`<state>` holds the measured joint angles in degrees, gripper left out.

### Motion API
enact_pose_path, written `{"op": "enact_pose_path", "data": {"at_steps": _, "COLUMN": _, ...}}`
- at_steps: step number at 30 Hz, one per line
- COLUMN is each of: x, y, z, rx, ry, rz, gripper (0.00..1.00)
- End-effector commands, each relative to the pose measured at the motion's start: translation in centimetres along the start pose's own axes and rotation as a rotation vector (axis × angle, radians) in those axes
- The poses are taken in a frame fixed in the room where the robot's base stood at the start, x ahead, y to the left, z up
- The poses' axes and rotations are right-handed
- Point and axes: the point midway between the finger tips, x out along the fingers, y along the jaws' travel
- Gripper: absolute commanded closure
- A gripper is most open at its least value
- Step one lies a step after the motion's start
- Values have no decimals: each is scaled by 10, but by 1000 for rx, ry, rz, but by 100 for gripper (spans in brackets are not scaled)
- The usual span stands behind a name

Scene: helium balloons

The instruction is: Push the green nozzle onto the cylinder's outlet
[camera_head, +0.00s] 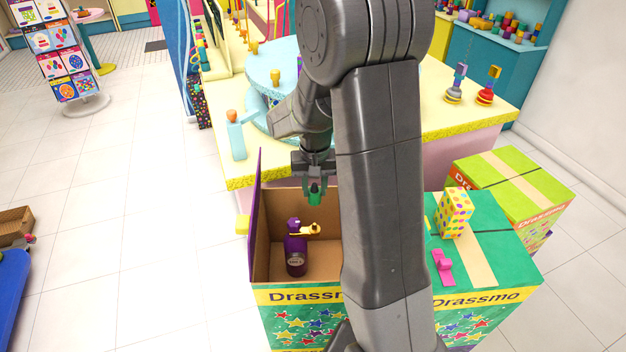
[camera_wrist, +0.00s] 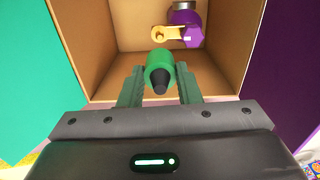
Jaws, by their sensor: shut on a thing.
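The green nozzle (camera_wrist: 160,68) with a dark tip is between the fingers of my gripper (camera_wrist: 160,84) in the wrist view. My gripper (camera_head: 314,184) is shut on it, above the open box in the head view, where the nozzle (camera_head: 315,194) shows small. The purple cylinder (camera_head: 296,250) stands inside the box, below and left of my gripper. Its yellow outlet (camera_head: 311,229) points right in the head view. In the wrist view the cylinder (camera_wrist: 192,30) is at the upper right and the outlet (camera_wrist: 168,33) points left. The nozzle is apart from the outlet.
The open cardboard box (camera_head: 270,211) has walls around the cylinder. A closed green box (camera_head: 490,245) with a spotted yellow carton (camera_head: 453,212) and a pink item (camera_head: 442,266) stands to the right. A yellow-topped table (camera_head: 240,172) is behind. My arm hides part of the open box.

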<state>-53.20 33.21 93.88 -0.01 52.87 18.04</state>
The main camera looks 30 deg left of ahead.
Motion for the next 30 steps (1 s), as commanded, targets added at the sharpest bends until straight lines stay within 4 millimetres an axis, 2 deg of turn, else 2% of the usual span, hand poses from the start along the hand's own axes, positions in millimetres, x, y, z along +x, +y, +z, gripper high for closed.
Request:
{"op": "enact_pose_path", "data": {"at_steps": 9, "x": 0, "y": 0, "z": 2, "rx": -6, "ry": 0, "rz": 0, "gripper": 93}}
{"op": "enact_pose_path", "data": {"at_steps": 14, "x": 9, "y": 0, "z": 2, "rx": -5, "ry": 0, "rz": 0, "gripper": 93}}
{"op": "enact_pose_path", "data": {"at_steps": 30, "x": 61, "y": 0, "z": 2, "rx": -5, "ry": -1, "rz": 0, "gripper": 93}}
